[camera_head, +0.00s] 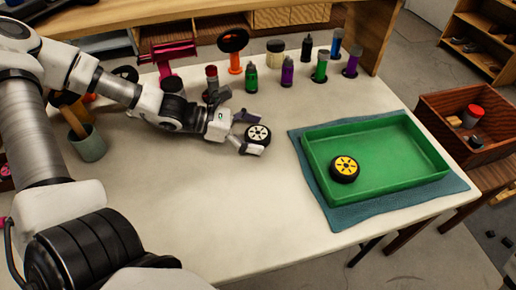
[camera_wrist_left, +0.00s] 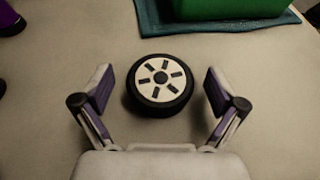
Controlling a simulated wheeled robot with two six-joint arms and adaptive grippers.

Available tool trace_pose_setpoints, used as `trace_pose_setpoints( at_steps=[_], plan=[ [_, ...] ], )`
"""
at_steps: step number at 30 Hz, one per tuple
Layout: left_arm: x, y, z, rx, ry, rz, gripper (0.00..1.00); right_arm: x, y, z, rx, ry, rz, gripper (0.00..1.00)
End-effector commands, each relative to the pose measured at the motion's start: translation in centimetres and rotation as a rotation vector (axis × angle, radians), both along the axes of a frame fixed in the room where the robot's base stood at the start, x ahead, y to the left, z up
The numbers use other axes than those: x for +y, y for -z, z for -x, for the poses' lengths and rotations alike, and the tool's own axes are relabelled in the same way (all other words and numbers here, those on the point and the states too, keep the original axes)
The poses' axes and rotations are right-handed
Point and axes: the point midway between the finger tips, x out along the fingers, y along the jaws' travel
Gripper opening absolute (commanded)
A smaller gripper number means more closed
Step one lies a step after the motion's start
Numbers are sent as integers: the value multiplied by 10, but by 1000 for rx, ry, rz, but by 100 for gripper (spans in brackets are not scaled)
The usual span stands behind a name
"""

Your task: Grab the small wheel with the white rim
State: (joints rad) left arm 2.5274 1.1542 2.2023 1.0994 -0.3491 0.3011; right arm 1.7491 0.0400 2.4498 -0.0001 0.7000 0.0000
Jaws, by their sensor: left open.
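The small wheel with the white rim (camera_head: 258,134) lies flat on the white table in the head view. It also shows in the left wrist view (camera_wrist_left: 160,84), as a black tyre with a white slotted rim. My left gripper (camera_head: 256,141) is open, with one finger on each side of the wheel. In the left wrist view the fingers (camera_wrist_left: 160,90) stand apart from the tyre, with a gap on both sides. My right gripper is not in view.
A green tray (camera_head: 400,186) on a blue cloth (camera_head: 300,150) holds a yellow-rimmed wheel (camera_head: 345,169). Several bottles, including a green one (camera_head: 251,79), stand along the back. A wooden crate (camera_head: 440,105) stands at the right. The front table is clear.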

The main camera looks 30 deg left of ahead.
Motion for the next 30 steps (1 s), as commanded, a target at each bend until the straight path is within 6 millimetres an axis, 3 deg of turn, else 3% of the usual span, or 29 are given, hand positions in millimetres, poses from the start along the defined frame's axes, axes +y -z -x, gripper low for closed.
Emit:
trace_pose_setpoints(
  at_steps=[1,2,10,11,16,26,30],
  plan=[
    [-3,10,-2,1,2,-3,96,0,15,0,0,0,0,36],
    [-5,9,-3,0,1,-4,96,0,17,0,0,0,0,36],
    [-7,3,-5,0,-3,-1,96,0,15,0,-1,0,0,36],
    [-7,3,-5,0,-3,-1,92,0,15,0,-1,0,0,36],
    [-7,3,-5,0,-3,-1,33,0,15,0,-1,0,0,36],
    [-7,2,-5,1,-3,-2,32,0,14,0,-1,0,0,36],
    [-7,-21,-5,-2,-2,0,32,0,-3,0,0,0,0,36]
  ],
)
